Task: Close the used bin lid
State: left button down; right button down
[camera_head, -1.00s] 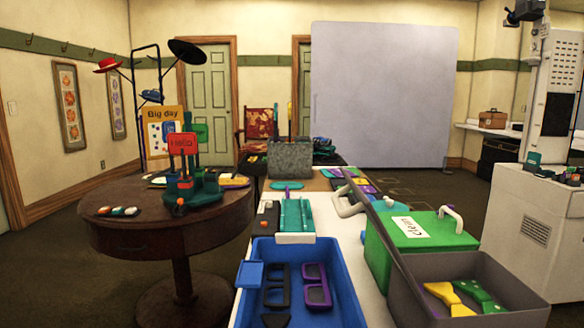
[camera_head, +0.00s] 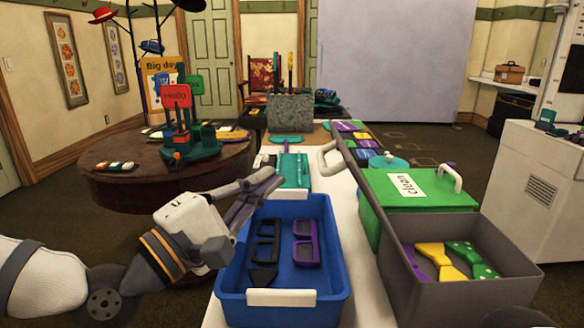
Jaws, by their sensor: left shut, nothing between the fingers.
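The grey used bin (camera_head: 463,294) stands open at the right front, with yellow and green bow ties (camera_head: 440,261) inside. Its grey lid (camera_head: 362,180) stands raised at the bin's left side, seen nearly edge-on. A white handle (camera_head: 328,160) sticks out from the lid's left face. My left gripper (camera_head: 278,180) is shut and empty. It is over the far left part of the blue tray, left of the lid and apart from the handle.
The blue tray (camera_head: 335,285) holds black and purple glasses frames. The green bin (camera_head: 412,190) labelled "clean" is shut, behind the grey bin. A teal item (camera_head: 292,170) lies behind the tray. A round table (camera_head: 165,185) with props stands at the left.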

pick_arm(q)
jog(key=d, duration=0.1)
jog(key=d+r, duration=0.1)
jog(key=d, duration=0.1)
jog(key=d+p, duration=0.1)
jog(key=shift+w+d+r, duration=0.15)
jog(key=shift+w+r, duration=0.15)
jog(key=shift+r, duration=0.05)
